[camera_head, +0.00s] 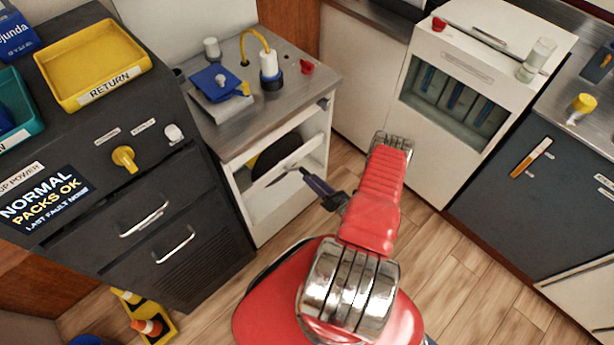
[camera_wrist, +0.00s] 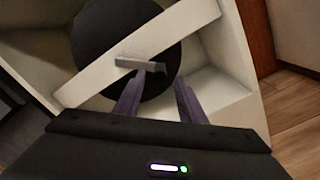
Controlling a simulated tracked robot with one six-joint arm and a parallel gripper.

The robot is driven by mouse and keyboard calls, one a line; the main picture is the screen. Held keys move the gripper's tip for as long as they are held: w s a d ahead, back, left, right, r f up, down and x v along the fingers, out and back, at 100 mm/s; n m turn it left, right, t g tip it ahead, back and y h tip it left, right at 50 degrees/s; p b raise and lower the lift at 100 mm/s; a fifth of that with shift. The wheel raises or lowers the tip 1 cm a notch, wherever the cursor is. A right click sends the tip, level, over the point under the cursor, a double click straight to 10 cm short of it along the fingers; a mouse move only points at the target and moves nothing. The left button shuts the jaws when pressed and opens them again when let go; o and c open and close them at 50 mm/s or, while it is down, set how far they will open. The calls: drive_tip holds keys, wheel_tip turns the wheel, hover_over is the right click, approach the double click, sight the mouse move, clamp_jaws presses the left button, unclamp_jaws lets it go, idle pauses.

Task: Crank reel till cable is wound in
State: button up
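The reel (camera_head: 275,155) is a black disc inside the open front of the white cabinet; it also shows in the wrist view (camera_wrist: 97,42). A white bar crosses in front of it, with a grey crank handle (camera_wrist: 140,64) at the bar. My gripper (camera_head: 303,172) reaches towards the cabinet opening. In the wrist view my gripper (camera_wrist: 158,76) has its two purple fingers apart, with the handle's right end near and between the tips. Contact cannot be told. A yellow cable (camera_head: 255,36) loops over the metal countertop to a white and blue plug. No cable is clearly visible on the reel.
The white bar (camera_wrist: 150,48) and cabinet walls closely frame the opening. A black cabinet (camera_head: 150,215) stands left, with a yellow return tray (camera_head: 93,98) on top. A white unit (camera_head: 440,150) stands right. Wooden floor (camera_head: 450,265) lies open at lower right.

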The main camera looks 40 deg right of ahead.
drive_tip(key=shift+w, duration=1.7)
clamp_jaws()
drive_tip(key=shift+a, duration=0.1)
